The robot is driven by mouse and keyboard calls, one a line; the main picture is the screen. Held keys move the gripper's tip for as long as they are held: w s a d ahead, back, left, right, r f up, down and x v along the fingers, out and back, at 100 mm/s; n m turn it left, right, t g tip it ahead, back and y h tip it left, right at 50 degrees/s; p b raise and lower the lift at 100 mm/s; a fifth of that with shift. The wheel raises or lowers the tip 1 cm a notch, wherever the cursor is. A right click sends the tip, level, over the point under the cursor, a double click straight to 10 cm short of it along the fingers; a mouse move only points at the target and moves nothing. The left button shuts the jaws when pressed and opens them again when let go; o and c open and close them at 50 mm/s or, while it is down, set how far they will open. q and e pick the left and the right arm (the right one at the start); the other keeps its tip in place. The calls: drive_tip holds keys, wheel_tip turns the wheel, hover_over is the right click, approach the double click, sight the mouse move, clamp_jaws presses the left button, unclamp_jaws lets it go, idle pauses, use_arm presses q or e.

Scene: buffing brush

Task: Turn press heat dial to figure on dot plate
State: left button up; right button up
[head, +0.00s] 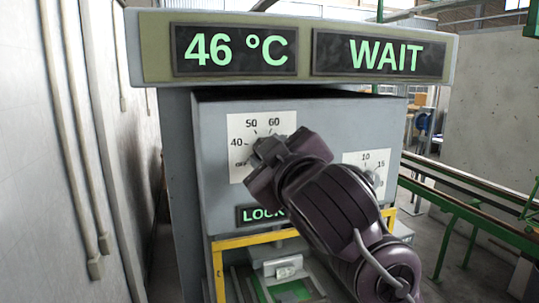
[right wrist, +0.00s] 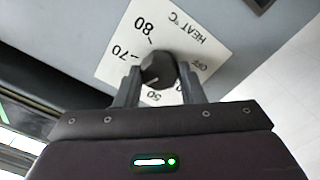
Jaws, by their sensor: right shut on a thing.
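The heat dial (right wrist: 158,69) is a dark round knob on a white scale plate (right wrist: 128,40) marked HEAT °C, seen upside down in the right wrist view. The figures 80, 70 and 50 and the word OFF show there; 60 is hidden. A pale mark on the knob faces the 50 side. My right gripper (right wrist: 158,88) is shut on the knob, one finger on each side. I cannot make out a dot plate's figure. My left gripper is out of view.
The press display (head: 235,50) reads 46 °C and a second display (head: 380,55) reads WAIT. A second dial plate (head: 366,160) with 10 and 15 sits right of my arm. A lit LOCK sign (head: 262,214) and yellow frame (head: 232,243) are below.

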drive_tip(key=shift+f, duration=0.15)
drive_tip(key=o, duration=1)
drive_tip(key=shift+s, duration=0.1)
drive_tip(key=b+v, duration=0.2)
drive_tip(key=v, duration=0.5)
drive_tip(key=shift+s+d, duration=0.15)
drive_tip(key=shift+s, duration=0.1)
